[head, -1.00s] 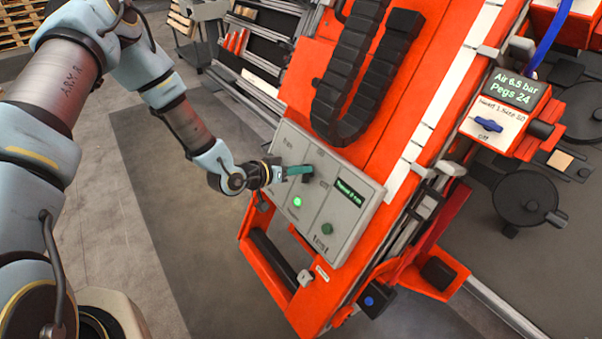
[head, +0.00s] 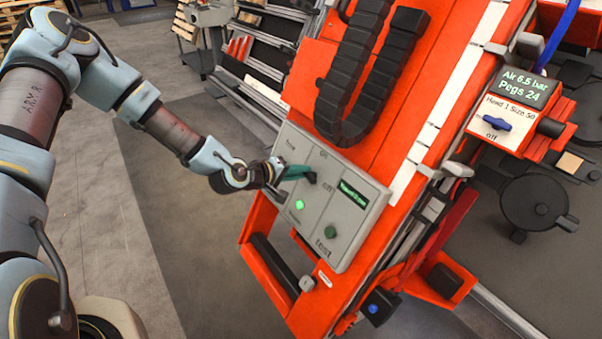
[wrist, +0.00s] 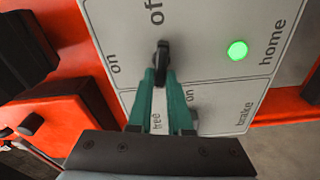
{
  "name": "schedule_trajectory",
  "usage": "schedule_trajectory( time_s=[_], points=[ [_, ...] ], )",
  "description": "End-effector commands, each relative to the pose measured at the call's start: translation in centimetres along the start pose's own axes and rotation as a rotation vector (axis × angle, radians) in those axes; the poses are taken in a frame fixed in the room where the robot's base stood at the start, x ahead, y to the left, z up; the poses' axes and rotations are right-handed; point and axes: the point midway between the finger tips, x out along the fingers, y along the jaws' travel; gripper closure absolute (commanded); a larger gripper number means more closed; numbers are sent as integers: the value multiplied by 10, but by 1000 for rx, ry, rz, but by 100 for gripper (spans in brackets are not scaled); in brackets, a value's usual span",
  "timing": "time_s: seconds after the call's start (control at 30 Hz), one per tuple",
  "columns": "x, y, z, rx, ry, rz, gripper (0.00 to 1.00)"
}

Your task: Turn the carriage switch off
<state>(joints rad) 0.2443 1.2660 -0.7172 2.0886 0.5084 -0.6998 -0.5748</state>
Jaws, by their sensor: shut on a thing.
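The grey control panel (head: 345,225) sits on the orange carriage. My gripper (head: 306,174) reaches it from the left with teal fingers. In the wrist view my gripper (wrist: 161,72) is shut on a small black switch (wrist: 162,52) on the panel face. The switch also shows at the fingertips in the head view (head: 312,178). "On" is printed to the left of the switch in the wrist view and "off" above it. The fingers partly cover the switch, and I cannot tell its exact setting.
A lit green button (wrist: 237,50) marked "home" is right of the switch. A dark green "test" button (head: 331,230) and a small display (head: 353,193) are further along the panel. A separate box with a blue knob (head: 496,124) stands at the right. Open floor lies left.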

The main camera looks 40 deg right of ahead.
Motion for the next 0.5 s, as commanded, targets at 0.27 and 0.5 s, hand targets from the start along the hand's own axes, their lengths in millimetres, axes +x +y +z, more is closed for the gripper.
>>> schedule_trajectory(
  time_s=[0.27,0.5],
  points=[
    [0,-3,0,-160,1,-16,100],
    [0,-3,0,-223,0,-22,100]
  ],
)
